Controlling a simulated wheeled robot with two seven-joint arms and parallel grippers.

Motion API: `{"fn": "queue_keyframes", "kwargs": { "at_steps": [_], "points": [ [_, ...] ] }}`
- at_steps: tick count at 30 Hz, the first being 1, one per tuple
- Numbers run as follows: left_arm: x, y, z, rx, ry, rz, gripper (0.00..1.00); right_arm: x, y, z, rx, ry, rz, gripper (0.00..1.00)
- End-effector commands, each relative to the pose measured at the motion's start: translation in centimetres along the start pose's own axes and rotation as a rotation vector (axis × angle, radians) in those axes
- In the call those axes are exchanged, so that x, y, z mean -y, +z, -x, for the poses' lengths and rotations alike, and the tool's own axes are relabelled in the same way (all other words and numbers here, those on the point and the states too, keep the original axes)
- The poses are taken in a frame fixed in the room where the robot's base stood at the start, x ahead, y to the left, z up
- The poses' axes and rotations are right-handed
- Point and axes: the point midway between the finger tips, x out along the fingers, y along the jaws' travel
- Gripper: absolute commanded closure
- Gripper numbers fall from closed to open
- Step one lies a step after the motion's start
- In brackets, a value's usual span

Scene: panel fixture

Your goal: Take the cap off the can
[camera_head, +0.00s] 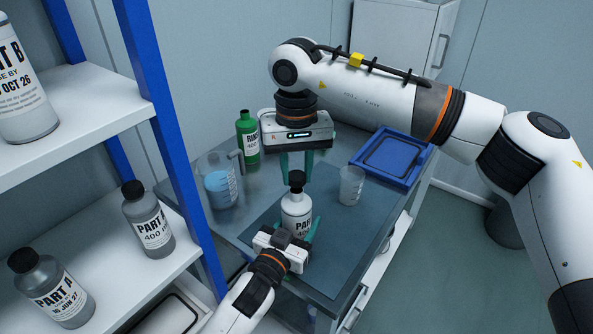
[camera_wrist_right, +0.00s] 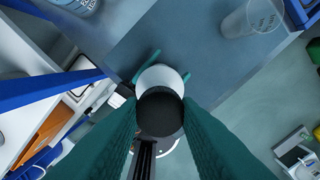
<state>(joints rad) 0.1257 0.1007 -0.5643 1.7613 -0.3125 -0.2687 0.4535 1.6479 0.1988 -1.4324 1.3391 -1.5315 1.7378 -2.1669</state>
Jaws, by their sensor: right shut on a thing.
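The can (camera_head: 297,214) is a white bottle lettered "PART", upright on the dark mat. Its black cap (camera_head: 297,179) sits at the top of its neck; I cannot tell whether it is loose. My right gripper (camera_head: 296,170) points down from above, its teal fingers shut on the cap. In the right wrist view the cap (camera_wrist_right: 160,112) lies between the fingertips, with the white can (camera_wrist_right: 160,76) under it. My left gripper (camera_head: 297,228) comes from the near side, with its fingers on both sides of the can body, shut on it. Its wrist hides the can's lower part.
A clear beaker (camera_head: 351,186) stands close right of the can. A jug of blue liquid (camera_head: 217,182) and a green bottle (camera_head: 247,138) stand left and behind. A blue tray (camera_head: 392,157) is at the back right. A blue-post shelf (camera_head: 173,135) with bottles borders the left.

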Motion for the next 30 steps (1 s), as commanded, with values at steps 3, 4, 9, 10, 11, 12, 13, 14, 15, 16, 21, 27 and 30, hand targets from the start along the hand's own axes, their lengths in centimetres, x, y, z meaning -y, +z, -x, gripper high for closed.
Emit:
{"fn": "queue_keyframes", "kwargs": {
  "at_steps": [3,4,9,10,11,12,13,14,15,16,21,27,30],
  "points": [
    [0.0,0.0,0.0,0.0,0.0,0.0,1.0,0.0,0.1,1.6,0.004,0.002,0.0,0.98],
    [0.0,0.0,0.0,0.0,0.0,0.0,1.0,0.0,0.1,2.0,0.004,0.002,-0.001,0.98],
    [0.0,0.0,0.0,0.0,0.0,0.0,1.0,0.0,0.0,3.4,0.002,0.001,0.001,0.98],
    [0.0,0.0,0.0,0.0,0.0,0.0,1.0,0.0,0.0,3.4,0.001,0.001,0.0,0.98],
    [0.0,0.0,0.0,0.0,0.0,0.0,1.0,0.0,0.0,3.4,0.001,0.001,0.001,0.98],
    [0.0,0.0,0.0,0.0,0.0,0.0,1.0,0.0,0.0,3.4,0.001,0.001,0.001,0.98],
    [0.0,0.0,0.0,0.0,0.0,0.0,1.0,0.0,0.0,3.4,0.001,0.001,0.001,0.98],
    [0.0,0.0,0.0,0.0,0.0,0.0,1.0,0.0,0.0,3.4,0.001,0.001,0.0,0.98],
    [0.0,0.0,0.0,0.0,0.0,0.0,0.41,0.0,0.0,3.4,0.001,0.001,0.0,0.98],
    [0.0,0.0,0.0,0.0,0.0,0.0,0.36,0.0,0.0,3.4,0.001,0.001,0.0,0.98],
    [0.0,0.0,0.0,0.0,0.0,0.0,0.2,0.0,0.0,3.4,0.001,0.001,0.0,0.98],
    [0.0,0.0,0.1,0.0,0.0,0.0,0.2,0.0,0.0,3.4,0.001,0.001,0.0,0.98],
    [0.0,-0.1,0.6,-0.001,0.0,0.001,0.2,0.0,0.0,3.4,0.001,0.001,0.0,0.98]
  ]
}}
